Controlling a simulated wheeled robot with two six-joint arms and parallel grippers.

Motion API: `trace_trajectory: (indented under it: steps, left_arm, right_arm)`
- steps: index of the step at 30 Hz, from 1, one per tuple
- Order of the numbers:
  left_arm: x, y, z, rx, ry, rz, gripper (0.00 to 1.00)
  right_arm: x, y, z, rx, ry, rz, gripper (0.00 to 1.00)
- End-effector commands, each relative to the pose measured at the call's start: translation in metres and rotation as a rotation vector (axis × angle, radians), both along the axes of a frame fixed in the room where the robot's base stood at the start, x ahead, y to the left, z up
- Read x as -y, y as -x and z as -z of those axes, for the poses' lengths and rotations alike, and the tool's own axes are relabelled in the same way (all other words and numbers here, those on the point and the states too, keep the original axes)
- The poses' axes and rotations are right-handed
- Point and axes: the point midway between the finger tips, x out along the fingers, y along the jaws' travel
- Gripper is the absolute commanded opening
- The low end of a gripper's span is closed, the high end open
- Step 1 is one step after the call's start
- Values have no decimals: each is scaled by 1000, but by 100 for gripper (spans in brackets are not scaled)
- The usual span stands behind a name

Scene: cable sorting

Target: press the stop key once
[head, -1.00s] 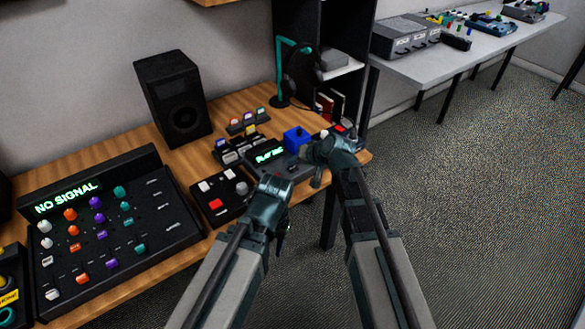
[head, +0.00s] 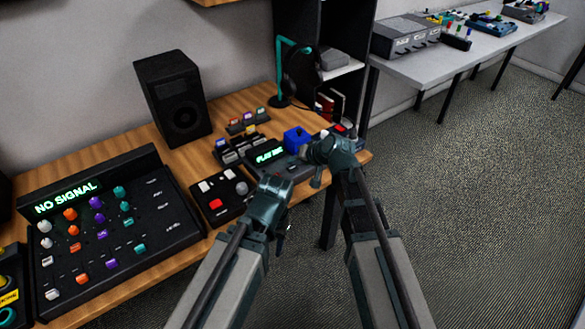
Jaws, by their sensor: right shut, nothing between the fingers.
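A dark deck with a lit green display (head: 269,155) sits near the right end of the wooden desk. The display seems to read PLAY and more, too small to be sure. My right gripper (head: 317,160) is shut and empty over the right side of this deck, hiding part of it. I cannot tell whether it touches a key. No key is readable as stop. My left gripper (head: 272,188) is in front of the deck, over the desk's front edge. Its fingers are hidden, so its opening does not show.
A black pad with a red key (head: 216,204) lies left of my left gripper. A large NO SIGNAL panel (head: 160,207) fills the desk's left. A speaker (head: 173,98), a blue box (head: 297,138) and a headphone stand (head: 280,75) stand behind. Carpet is clear at right.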

Motion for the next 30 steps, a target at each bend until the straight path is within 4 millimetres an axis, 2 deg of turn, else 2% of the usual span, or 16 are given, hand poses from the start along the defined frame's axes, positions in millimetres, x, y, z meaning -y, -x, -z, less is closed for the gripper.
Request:
trace_trajectory:
  steps: [8,30]
  left_arm:
    - [0,0,9,0,0,0,50]
    - [0,0,12,0,0,0,50]
  right_arm:
    - [0,0,9,0,0,0,0]
    - [0,0,12,0,0,0,0]
